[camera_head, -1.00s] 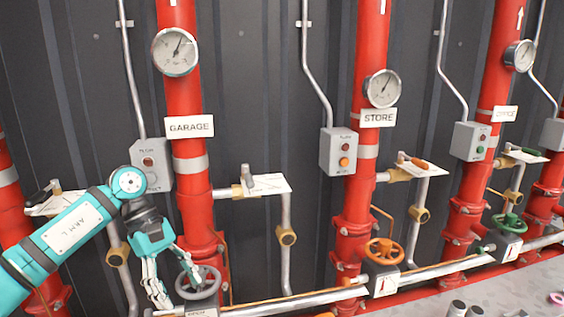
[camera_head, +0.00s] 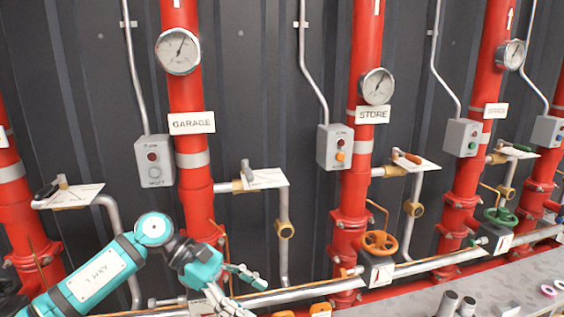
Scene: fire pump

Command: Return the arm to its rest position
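My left arm (camera_head: 95,277) comes in from the lower left, and my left gripper (camera_head: 250,290) is low in front of the horizontal silver pipe, right of the garage riser (camera_head: 189,95). Its fingers are spread apart with nothing visible between them. The gripper and wrist hide the foot of the garage riser, and its grey handwheel is not visible. My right gripper is not in view.
The store riser (camera_head: 352,200) has an orange handwheel (camera_head: 379,244); a green handwheel (camera_head: 500,217) is farther right. Control boxes and lever valves stick out from the wall. A grey surface (camera_head: 400,303) with small cylinders (camera_head: 447,303) lies at lower right.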

